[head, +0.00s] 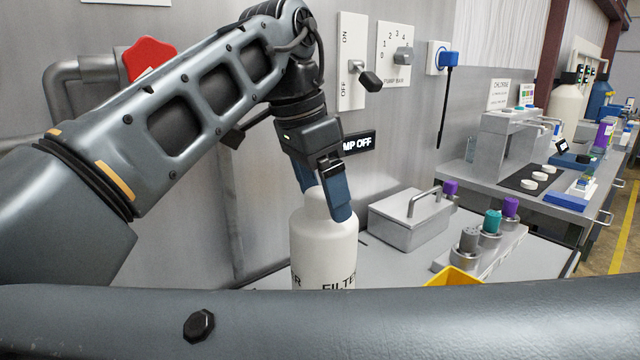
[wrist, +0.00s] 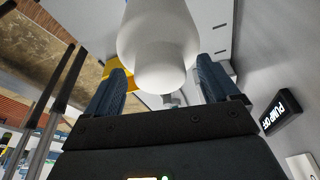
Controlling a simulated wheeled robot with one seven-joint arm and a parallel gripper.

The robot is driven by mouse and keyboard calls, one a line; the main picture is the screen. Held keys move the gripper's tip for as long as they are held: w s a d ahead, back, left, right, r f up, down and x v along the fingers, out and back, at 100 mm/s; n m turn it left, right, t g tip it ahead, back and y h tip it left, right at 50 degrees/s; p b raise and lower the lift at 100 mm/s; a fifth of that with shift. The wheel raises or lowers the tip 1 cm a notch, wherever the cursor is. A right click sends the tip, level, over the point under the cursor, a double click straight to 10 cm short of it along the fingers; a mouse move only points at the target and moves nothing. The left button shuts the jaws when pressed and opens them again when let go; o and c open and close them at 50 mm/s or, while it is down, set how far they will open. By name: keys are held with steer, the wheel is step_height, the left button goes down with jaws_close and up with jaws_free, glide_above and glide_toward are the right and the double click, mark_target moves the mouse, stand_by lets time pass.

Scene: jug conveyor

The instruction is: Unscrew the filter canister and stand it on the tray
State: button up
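The filter canister (head: 323,248) is a white, upright bottle shape with a rounded top knob and dark lettering that reads in part "FILTE". Its lower end is hidden behind my own dark arm part. My gripper (head: 327,205) points down over it, with its blue fingers on either side of the knob. In the wrist view the canister (wrist: 158,40) comes between the fingers of my gripper (wrist: 163,78). Gaps show between knob and fingers, so the gripper looks open. I cannot tell for sure which thing is the tray; a yellow edge (head: 455,277) shows at lower right, mostly hidden.
A lidded metal box (head: 408,217) with a handle stands right of the canister. The wall behind carries an ON/OFF switch (head: 357,66), a dial (head: 403,57) and a lit "PUMP OFF" sign (head: 359,142).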

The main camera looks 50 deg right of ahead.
steer(key=c, duration=1.6)
steer(key=shift+r+n+p, duration=0.15)
steer(key=shift+n+p, duration=0.3)
steer(key=shift+n, duration=0.25)
steer(key=shift+n+t+p, duration=0.45)
steer(key=shift+n+t, duration=0.05)
steer(key=shift+n, duration=0.9)
